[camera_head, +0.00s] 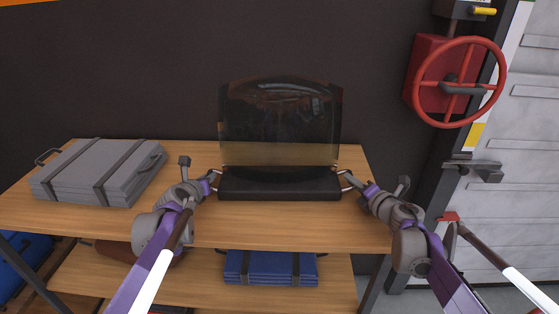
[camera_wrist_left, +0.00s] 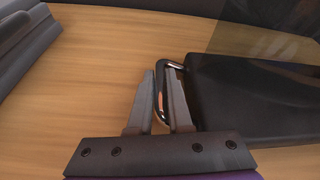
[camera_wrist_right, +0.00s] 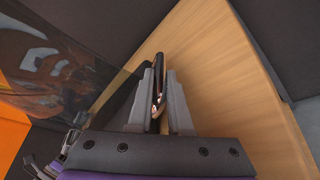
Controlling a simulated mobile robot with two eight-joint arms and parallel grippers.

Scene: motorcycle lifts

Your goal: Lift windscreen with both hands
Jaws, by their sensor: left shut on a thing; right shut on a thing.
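The windscreen (camera_head: 280,120) is a tinted see-through panel standing upright in a long black base (camera_head: 280,184) on the wooden shelf top. The base has a metal loop handle at each end. My left gripper (camera_head: 212,178) is at the base's left end; in the left wrist view its fingers (camera_wrist_left: 164,90) are shut on the left handle (camera_wrist_left: 161,92). My right gripper (camera_head: 346,180) is at the right end; in the right wrist view its fingers (camera_wrist_right: 159,85) are shut on the right handle (camera_wrist_right: 156,98). I cannot tell whether the base touches the shelf.
A grey case (camera_head: 100,172) lies on the shelf top (camera_head: 190,155) at the left. Blue folded items (camera_head: 270,267) lie on the lower shelf. A red valve wheel (camera_head: 459,82) is on the right. A dark wall stands behind the windscreen.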

